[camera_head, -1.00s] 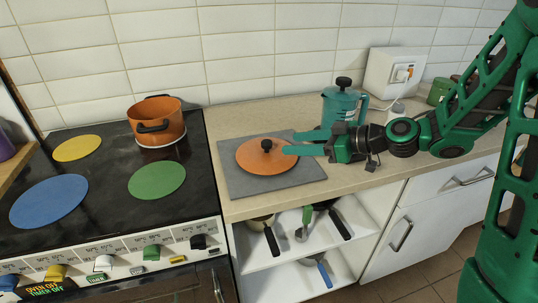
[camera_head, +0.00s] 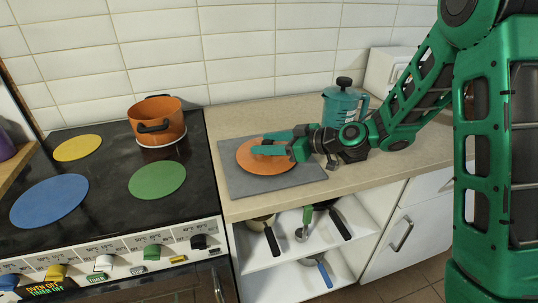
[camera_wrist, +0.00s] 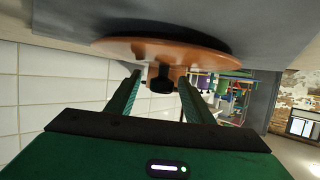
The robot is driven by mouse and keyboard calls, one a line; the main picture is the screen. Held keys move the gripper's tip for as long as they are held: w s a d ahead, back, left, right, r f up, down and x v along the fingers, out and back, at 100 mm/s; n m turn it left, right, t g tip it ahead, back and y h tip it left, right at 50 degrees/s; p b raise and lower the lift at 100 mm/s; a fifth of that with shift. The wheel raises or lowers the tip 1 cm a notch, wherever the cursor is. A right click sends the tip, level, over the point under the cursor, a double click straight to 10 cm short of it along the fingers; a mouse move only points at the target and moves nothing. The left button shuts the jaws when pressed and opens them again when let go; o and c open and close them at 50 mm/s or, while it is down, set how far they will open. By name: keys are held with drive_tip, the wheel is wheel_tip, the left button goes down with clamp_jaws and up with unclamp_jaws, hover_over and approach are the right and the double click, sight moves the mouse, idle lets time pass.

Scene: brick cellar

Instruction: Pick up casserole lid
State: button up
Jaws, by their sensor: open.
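The casserole lid (camera_head: 262,167) is a round orange disc lying on a grey board (camera_head: 236,185) on the counter. In the wrist view the lid (camera_wrist: 200,54) shows with its black knob (camera_wrist: 161,80). My gripper (camera_head: 262,144) reaches over the lid from the right, level with the knob. It is open, and in the wrist view its two fingers (camera_wrist: 159,80) are on either side of the knob, with gaps beside it.
An orange casserole pot (camera_head: 158,128) stands on the black stove (camera_head: 110,195) at left. A teal press pot (camera_head: 342,106) stands behind my arm. The tiled wall (camera_head: 240,60) closes off the back. Pans hang or lie in the open shelf (camera_head: 285,255) below.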

drive_tip(key=shift+c, duration=0.6)
clamp_jaws()
